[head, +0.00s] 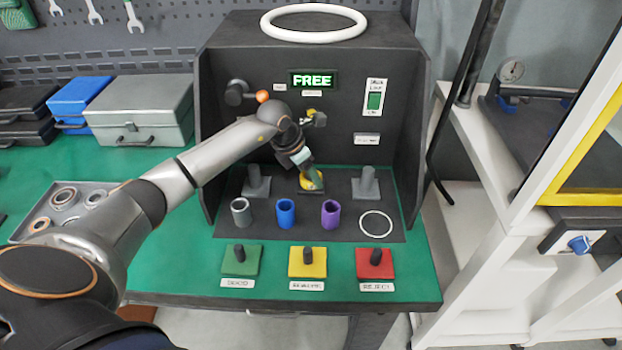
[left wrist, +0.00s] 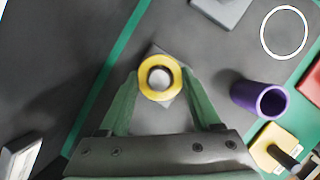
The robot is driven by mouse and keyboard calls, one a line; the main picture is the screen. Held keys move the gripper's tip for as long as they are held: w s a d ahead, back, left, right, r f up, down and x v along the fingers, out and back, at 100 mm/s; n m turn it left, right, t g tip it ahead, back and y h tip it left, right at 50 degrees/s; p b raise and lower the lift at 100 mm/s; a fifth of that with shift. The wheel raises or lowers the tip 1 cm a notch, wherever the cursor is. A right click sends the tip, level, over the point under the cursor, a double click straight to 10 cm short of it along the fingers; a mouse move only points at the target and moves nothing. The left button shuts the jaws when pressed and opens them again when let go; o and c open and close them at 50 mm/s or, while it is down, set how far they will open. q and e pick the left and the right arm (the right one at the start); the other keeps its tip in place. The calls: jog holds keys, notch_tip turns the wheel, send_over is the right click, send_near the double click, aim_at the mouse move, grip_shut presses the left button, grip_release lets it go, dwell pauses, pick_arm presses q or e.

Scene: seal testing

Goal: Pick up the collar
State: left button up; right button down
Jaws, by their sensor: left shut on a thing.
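The yellow collar (left wrist: 143,84) is a short ring between the green fingertips of my left gripper (left wrist: 160,78), which is shut on it. A pale grey round shape, perhaps a post top, shows inside the ring. In the head view the yellow collar (head: 306,182) is at the middle stand of the dark test booth, partly hidden by my left gripper (head: 313,178). I cannot tell whether it rests on the stand or is just above it. Grey (head: 241,212), blue (head: 286,214) and purple (head: 331,214) sleeves stand in front. My right gripper is not in view.
Grey posts (head: 256,183) (head: 367,184) stand either side. A white ring (head: 376,223) lies on the dark mat. Green (head: 233,268), yellow (head: 318,268) and red (head: 365,268) peg pads line the front. The booth's lit sign (head: 313,80) reads FREE.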

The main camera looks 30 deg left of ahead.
pick_arm(q)
grip_shut()
jog(key=shift+r, duration=0.1)
dwell(0.3)
